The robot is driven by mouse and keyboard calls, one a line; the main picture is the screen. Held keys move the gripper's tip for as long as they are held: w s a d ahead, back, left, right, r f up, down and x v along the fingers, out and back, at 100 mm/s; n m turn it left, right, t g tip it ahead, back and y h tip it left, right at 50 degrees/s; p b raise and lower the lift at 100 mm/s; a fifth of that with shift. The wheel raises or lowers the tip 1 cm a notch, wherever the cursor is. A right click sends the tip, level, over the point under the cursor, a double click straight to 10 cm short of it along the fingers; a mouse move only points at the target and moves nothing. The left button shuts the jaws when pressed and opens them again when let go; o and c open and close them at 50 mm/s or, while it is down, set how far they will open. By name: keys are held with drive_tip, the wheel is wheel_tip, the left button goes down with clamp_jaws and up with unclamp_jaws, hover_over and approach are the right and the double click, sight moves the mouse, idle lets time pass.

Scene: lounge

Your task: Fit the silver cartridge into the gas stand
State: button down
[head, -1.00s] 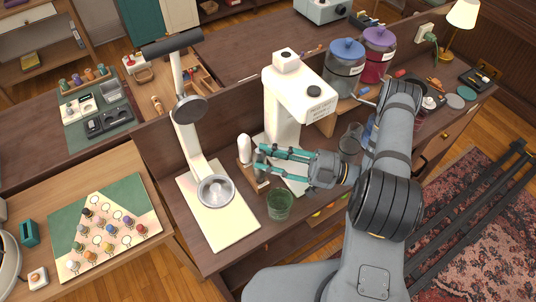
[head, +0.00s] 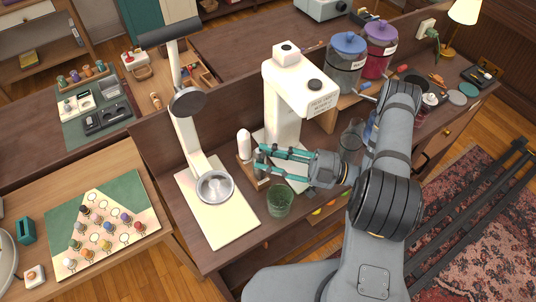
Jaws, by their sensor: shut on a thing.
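My gripper (head: 262,160) reaches in from the right over the counter, its teal fingers shut on a small grey cylinder, the silver cartridge (head: 259,157). The cartridge looks upright, at a small wooden holder (head: 246,170) where a white cartridge (head: 244,144) stands just left of it. I cannot tell whether the silver cartridge still touches the holder. The tall white machine (head: 284,118) with a lettered front stands behind my gripper. Its label is too small to read, so I cannot tell if it is the gas stand. My fingers cover part of the machine's base.
A green glass (head: 280,201) stands close in front of my gripper. A white press-like stand (head: 190,140) with a metal bowl (head: 215,187) is at left. Clear glassware (head: 350,137) and lidded jars (head: 346,65) stand at right, near my arm. The pale base board is mostly bare.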

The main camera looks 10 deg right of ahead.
drive_tip(key=shift+f+b, duration=0.35)
drive_tip(key=shift+f, duration=0.15)
drive_tip(key=c, duration=1.1)
unclamp_jaws()
drive_tip(key=shift+d, duration=0.1)
drive_tip(key=shift+b+v, duration=0.75)
drive_tip(key=shift+v, duration=2.15)
drive_tip(key=shift+s+d, duration=0.1)
drive_tip(key=shift+p+x, duration=0.85)
drive_tip(key=shift+x, duration=2.35)
